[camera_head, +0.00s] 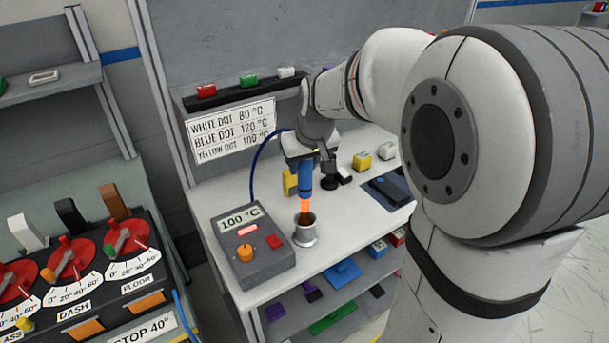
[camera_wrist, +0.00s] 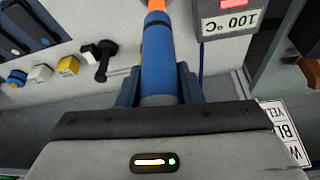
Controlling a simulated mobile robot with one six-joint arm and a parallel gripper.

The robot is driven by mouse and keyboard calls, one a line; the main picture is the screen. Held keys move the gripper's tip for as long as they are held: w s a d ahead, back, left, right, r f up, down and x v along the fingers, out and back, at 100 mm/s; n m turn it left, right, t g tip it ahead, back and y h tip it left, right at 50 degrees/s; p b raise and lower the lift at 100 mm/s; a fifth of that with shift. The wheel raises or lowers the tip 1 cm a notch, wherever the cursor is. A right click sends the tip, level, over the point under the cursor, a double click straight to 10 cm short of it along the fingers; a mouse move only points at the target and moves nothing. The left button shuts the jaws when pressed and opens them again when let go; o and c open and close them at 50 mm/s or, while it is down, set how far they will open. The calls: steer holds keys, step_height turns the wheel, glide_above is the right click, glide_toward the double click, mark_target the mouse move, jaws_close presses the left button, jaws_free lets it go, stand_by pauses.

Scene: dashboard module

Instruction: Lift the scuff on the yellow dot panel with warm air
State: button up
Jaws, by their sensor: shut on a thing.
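My gripper (camera_head: 304,160) is shut on a blue hot-air pen (camera_head: 305,178), held upright with its nozzle down. It also shows between the fingers (camera_wrist: 158,80) in the wrist view. The orange nozzle (camera_head: 305,207) is at the mouth of a metal holder cup (camera_head: 304,236); I cannot tell how deep it sits. The grey control box (camera_head: 252,258) reads 100 °C, with an orange knob and a red button. The chart (camera_head: 231,131) gives yellow dot 100 °C. Dark panels (camera_head: 388,190) lie on the bench at right; no yellow dot is readable on them.
Yellow (camera_head: 362,161) and white (camera_head: 385,151) blocks stand behind the panels, with a black stand (camera_wrist: 100,58) nearby. A blue hose (camera_head: 256,160) loops left of the pen. A lever console (camera_head: 100,280) stands at left. The lower shelf (camera_head: 335,300) holds coloured parts.

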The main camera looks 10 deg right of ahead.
steer(key=shift+r+p, duration=2.5)
steer(key=shift+r, duration=1.55)
